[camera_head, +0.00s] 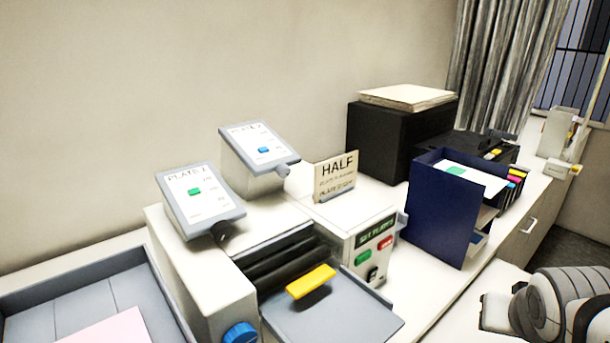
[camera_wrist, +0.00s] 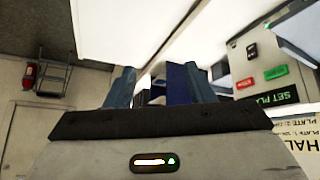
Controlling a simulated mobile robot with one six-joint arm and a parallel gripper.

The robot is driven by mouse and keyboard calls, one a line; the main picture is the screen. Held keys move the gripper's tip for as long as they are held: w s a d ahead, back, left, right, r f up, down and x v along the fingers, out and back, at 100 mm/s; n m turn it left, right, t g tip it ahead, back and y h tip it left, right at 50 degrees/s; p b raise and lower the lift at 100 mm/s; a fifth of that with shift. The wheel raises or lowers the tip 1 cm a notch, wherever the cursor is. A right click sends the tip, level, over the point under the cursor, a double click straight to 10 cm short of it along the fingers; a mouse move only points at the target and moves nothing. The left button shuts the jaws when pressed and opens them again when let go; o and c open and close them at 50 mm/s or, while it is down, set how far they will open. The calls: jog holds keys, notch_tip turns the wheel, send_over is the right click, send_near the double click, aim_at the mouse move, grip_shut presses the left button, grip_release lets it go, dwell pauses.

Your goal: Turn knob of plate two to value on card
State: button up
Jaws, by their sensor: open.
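A card (camera_head: 336,178) reading HALF in large letters, with small print that seems to name plate 2, stands upright on the machine (camera_head: 210,280). Two tilted panels rise from the machine. The rear one (camera_head: 258,142) has a blue marker and a grey knob (camera_head: 282,170) at its lower right corner. The front one (camera_head: 198,200) has a green marker and a dark knob (camera_head: 221,232). Their label numbers are hard to read. My gripper (camera_wrist: 162,82) is open and empty in the wrist view, apart from the knobs. The card also shows at that view's right edge (camera_wrist: 296,140).
A display (camera_head: 376,232) with green and red buttons is on the machine's front. A yellow bar (camera_head: 311,281) lies over its grey tray. A blue knob (camera_head: 240,334) is low in front. A blue folder box (camera_head: 440,215) and black printer (camera_head: 398,135) stand to the right.

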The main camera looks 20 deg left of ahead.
aim_at(286, 172)
jog(key=w+a+r+n+t+y, duration=0.2)
jog(key=w+a+r+t, duration=0.2)
jog(key=w+a, duration=0.5)
jog(key=w+a+r+n+y, duration=0.1)
jog(key=w+a+n+y, duration=0.1)
jog(key=a, duration=0.4)
jog(key=w+a+r+n+y, duration=0.1)
jog(key=w+a+r+y, duration=0.1)
jog(key=a+y, duration=0.3)
jog(key=w+a+r+n+y+b, duration=0.1)
jog(key=w+a+r+n+y, duration=0.1)
jog(key=a, duration=0.7)
jog(key=shift+w+n+y, duration=0.3)
jog(key=shift+w+y, duration=0.4)
jog(key=shift+y, duration=0.2)
jog(key=a+n+g+y, duration=0.1)
jog(key=a, duration=0.4)
jog(key=a+n+g+y+p, duration=0.1)
jog(key=a, duration=0.4)
jog(key=a+n+g+y+p, duration=0.1)
jog(key=a+y, duration=0.1)
jog(key=a, duration=0.3)
jog(key=shift+s+r+g, duration=0.25)
jog(key=shift+g, duration=0.15)
jog(key=shift+c, duration=0.6)
